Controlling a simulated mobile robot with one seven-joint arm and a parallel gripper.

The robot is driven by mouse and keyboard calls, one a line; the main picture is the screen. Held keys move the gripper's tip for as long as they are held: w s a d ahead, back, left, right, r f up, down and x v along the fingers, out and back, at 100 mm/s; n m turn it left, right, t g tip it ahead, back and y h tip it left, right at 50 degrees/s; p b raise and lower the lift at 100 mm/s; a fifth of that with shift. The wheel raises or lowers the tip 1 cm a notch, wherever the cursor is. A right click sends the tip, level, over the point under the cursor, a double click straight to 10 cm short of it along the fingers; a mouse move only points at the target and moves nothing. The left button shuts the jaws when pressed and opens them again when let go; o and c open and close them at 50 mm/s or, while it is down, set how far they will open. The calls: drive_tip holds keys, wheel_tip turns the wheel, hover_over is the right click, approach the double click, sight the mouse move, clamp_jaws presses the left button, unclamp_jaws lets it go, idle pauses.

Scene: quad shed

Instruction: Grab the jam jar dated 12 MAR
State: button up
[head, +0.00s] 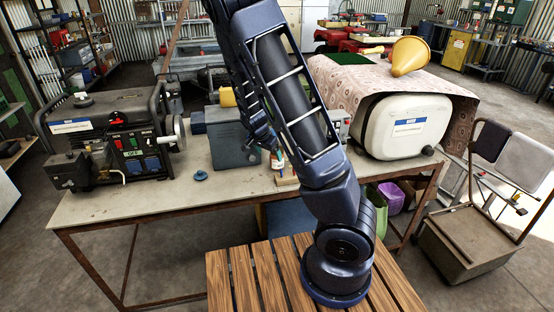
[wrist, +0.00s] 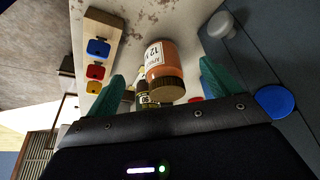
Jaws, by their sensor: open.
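In the wrist view, an orange-brown jar (wrist: 176,66) with a dark lid and a white label shows between my fingers. The label is seen rotated; "12" can be read, but the rest is too small or turned away to read surely. My gripper (wrist: 163,74) is open, with one green finger on each side of the jar, and I see no clear contact. A small dark bottle (wrist: 144,99) with a pale label is beside the jar, partly hidden by the gripper. In the head view, my arm hides most of this spot.
A wooden strip (wrist: 111,24) with blue, red and yellow pieces lies left of the jar in the wrist view. A blue disc (wrist: 275,101) is at right. On the workbench (head: 105,208) stand a generator (head: 110,135), a grey metal box (head: 232,138) and a white tank (head: 400,125).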

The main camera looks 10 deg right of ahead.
drive_tip(key=shift+w+d, duration=1.7)
drive_tip(key=shift+d, duration=0.3)
drive_tip(key=shift+x, duration=2.5)
drive_tip(key=shift+c, duration=0.2)
drive_tip(key=c, duration=1.4)
